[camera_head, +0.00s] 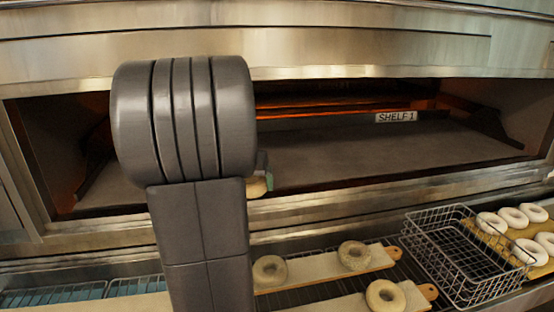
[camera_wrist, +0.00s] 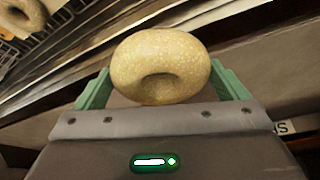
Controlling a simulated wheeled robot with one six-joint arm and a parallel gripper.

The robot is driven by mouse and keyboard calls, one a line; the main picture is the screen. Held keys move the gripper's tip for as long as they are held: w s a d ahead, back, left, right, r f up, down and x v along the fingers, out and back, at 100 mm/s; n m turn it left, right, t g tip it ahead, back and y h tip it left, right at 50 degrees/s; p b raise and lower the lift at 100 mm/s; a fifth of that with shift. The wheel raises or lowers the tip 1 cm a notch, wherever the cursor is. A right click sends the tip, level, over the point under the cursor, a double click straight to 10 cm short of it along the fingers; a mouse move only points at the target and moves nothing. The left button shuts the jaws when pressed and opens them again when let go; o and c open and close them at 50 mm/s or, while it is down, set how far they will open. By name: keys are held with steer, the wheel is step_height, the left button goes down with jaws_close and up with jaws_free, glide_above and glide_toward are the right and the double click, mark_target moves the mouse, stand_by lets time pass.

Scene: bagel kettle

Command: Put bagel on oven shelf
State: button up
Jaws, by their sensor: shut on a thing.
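A pale, speckled bagel (camera_wrist: 160,62) sits between the two green fingers of my gripper (camera_wrist: 165,85) in the wrist view. The gripper is shut on it. In the head view my arm hides most of the gripper; a sliver of the held bagel (camera_head: 257,187) and a green finger (camera_head: 266,178) show at the right edge of the arm, in front of the oven opening near its front ledge.
Below the oven, bagels (camera_head: 269,270) lie on wooden boards (camera_head: 325,268) over a dark rack. An empty wire basket (camera_head: 465,255) stands at the right, beside several pale bagels (camera_head: 513,217) on a board. The oven's metal front edge (camera_head: 400,195) runs below the opening. The shelf's right side is clear.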

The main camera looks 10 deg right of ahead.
steer(key=w+d+p, duration=0.1)
steer(key=w, duration=0.3)
steer(key=w+d+p, duration=0.2)
steer(key=w, duration=0.2)
steer(key=w+d+p, duration=0.1)
steer(key=w+d, duration=0.1)
steer(key=w, duration=0.3)
steer(key=shift+d+p, duration=0.15)
steer(key=shift+p, duration=0.2)
steer(key=shift+f+p, duration=0.65)
steer(key=shift+f, duration=1.1)
steer(key=shift+f, duration=0.1)
steer(key=o, duration=0.6)
steer(key=shift+f, duration=0.15)
steer(key=shift+o, duration=0.4)
steer(key=shift+r, duration=0.5)
steer(key=b+v, duration=0.2)
steer(key=v, duration=0.2)
steer(key=shift+s+r, duration=0.25)
steer(key=shift+s, duration=0.1)
steer(key=s+a+b, duration=0.3)
steer(key=s+a, duration=0.1)
steer(key=s, duration=0.6)
steer(key=shift+s+a, duration=0.35)
steer(key=shift+w, duration=0.1)
